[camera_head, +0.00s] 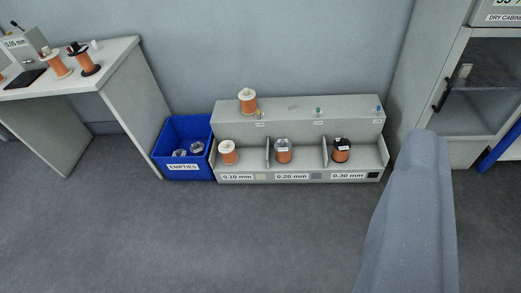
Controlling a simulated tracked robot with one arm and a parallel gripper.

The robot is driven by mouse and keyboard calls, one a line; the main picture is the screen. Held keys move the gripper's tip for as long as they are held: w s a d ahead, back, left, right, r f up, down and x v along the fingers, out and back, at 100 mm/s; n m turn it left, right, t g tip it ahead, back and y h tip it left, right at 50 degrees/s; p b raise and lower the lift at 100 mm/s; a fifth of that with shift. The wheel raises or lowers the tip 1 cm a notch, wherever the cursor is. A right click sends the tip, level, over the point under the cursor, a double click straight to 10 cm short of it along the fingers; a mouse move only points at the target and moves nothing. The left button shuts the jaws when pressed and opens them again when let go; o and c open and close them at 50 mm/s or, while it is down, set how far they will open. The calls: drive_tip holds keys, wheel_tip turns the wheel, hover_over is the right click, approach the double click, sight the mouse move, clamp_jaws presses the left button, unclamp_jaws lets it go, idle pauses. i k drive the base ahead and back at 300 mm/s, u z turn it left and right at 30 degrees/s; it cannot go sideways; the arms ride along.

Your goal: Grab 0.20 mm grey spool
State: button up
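A copper-wound spool with a grey top (283,150) stands upright in the middle compartment of a low grey rack (230,110) by the wall. The label under that compartment reads 0.20 mm (290,176), with a grey patch beside it. A white-topped spool (228,152) stands in the left 0.10 mm compartment. A black-topped spool (341,150) stands in the right 0.30 mm compartment. Another light-topped spool (247,101) is on the rack's upper ledge. I cannot make out my gripper's fingertips; only a grey part of my own body shows at lower right.
A blue EMPTIES bin (183,130) with grey items stands left of the rack. A table (110,60) with more spools is at far left. A dry cabinet (460,90) is at right. The floor before the rack is clear.

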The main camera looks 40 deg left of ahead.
sight(282, 148)
drive_tip(key=u, duration=0.6)
drive_tip(key=i, duration=2.05)
drive_tip(key=z, duration=0.8)
drive_tip(key=k, duration=0.75)
drive_tip(key=z, duration=0.15)
drive_tip(key=i, duration=0.8)
drive_tip(key=u, duration=0.1)
